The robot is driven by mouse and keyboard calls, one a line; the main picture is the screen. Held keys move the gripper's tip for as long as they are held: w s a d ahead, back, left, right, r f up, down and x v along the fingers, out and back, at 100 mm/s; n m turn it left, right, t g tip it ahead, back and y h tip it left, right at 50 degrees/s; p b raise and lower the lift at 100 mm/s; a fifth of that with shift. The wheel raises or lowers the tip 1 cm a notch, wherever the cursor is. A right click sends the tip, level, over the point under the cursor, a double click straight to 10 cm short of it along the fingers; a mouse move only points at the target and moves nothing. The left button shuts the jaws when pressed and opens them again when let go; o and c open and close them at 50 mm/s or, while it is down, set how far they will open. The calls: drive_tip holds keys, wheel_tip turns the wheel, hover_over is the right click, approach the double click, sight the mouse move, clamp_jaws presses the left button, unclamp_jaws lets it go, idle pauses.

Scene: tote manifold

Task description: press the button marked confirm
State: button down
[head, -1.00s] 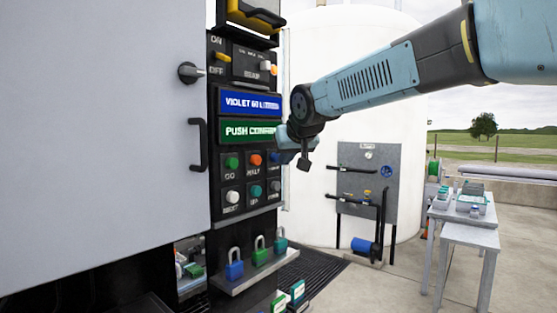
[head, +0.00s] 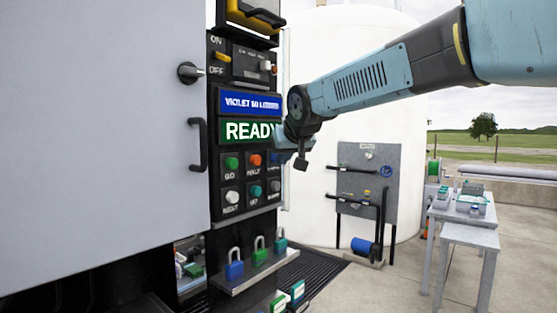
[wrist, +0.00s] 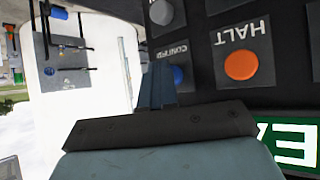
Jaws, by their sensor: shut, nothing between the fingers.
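The confirm button is blue. In the wrist view, the confirm button (wrist: 178,76) shows just right of my shut gripper (wrist: 157,72), under an upside-down label that reads as confirm. My fingers hide part of it, and I cannot tell whether they touch it. In the head view, my gripper (head: 286,143) is at the panel's right edge, and the blue button (head: 274,159) shows just below it, partly cut off from clear sight. The green display (head: 248,131) reads READY, its right end behind my gripper.
Beside it sit the orange halt button (head: 254,160) and green go button (head: 231,163); a lower row holds a white reset button (head: 232,197) and others. Coloured padlocks (head: 259,251) stand on a shelf below. A grey cabinet door (head: 105,130) fills the left. Open air lies right of the panel.

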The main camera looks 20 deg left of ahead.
drive_tip(key=shift+d, duration=0.1)
drive_tip(key=shift+s+d, duration=0.4)
drive_tip(key=shift+d, duration=0.45)
drive_tip(key=shift+s+d, duration=0.3)
drive_tip(key=shift+d, duration=0.45)
drive_tip(key=shift+s+d, duration=0.35)
drive_tip(key=shift+d, duration=0.45)
drive_tip(key=shift+s+d, duration=0.3)
drive_tip(key=shift+d, duration=0.45)
drive_tip(key=shift+d, duration=0.1)
drive_tip(key=s+d+f+m+h, duration=0.1)
drive_tip(key=s+d+f, duration=0.2)
drive_tip(key=d, duration=0.6)
drive_tip(key=s+d+f+m+h, duration=0.2)
drive_tip(key=s+d, duration=0.1)
drive_tip(key=d, duration=0.5)
drive_tip(key=s+d+f+m+h, duration=0.1)
drive_tip(key=s+d+f, duration=0.2)
drive_tip(key=d, duration=0.6)
drive_tip(key=s+d+f+m+g+h, duration=0.1)
drive_tip(key=s+d+f, duration=0.4)
drive_tip(key=s+d, duration=0.1)
drive_tip(key=s+d+f+m+g+h, duration=0.1)
drive_tip(key=s+d+f+m+g, duration=0.1)
drive_tip(key=s+d+f, duration=0.4)
drive_tip(key=s, duration=0.3)
drive_tip(key=shift+s, duration=0.15)
